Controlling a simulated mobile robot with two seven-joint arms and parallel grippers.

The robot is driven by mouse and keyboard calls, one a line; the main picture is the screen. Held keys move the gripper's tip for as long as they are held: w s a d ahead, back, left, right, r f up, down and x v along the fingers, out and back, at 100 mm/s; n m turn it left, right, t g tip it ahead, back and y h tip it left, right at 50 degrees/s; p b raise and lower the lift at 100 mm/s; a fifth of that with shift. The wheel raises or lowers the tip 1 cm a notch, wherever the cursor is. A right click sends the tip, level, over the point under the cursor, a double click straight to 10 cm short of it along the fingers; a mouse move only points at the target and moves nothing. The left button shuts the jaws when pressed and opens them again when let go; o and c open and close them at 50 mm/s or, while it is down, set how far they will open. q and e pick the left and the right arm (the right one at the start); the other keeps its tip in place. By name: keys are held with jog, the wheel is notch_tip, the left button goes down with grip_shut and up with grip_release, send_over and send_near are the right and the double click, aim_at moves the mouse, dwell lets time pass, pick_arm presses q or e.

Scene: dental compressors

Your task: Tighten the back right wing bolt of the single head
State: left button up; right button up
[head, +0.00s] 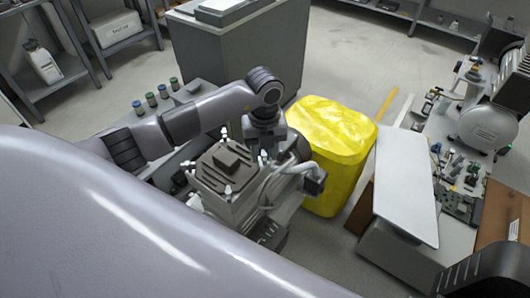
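The single head (228,170) is a grey, square, finned block on a compressor, left of centre in the head view. Small white wing bolts sit near its corners: the back left one (223,131), the front left one (187,166) and the front right one (228,190). My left gripper (264,152) points down over the head's back right corner, where a small white bolt (263,160) partly shows. It is at or very close to that bolt; contact cannot be made out. Its fingers are too small and dark to judge their opening. My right gripper is not recognisable in view.
A yellow bin (331,150) stands just right of the compressor. A grey cabinet (240,50) is behind it. Several small capped jars (151,99) stand at the left. A white panel (406,180) and a bench crowded with parts (455,165) are at the right.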

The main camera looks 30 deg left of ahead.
pick_arm(q)
jog(key=shift+f, duration=0.6)
grip_shut()
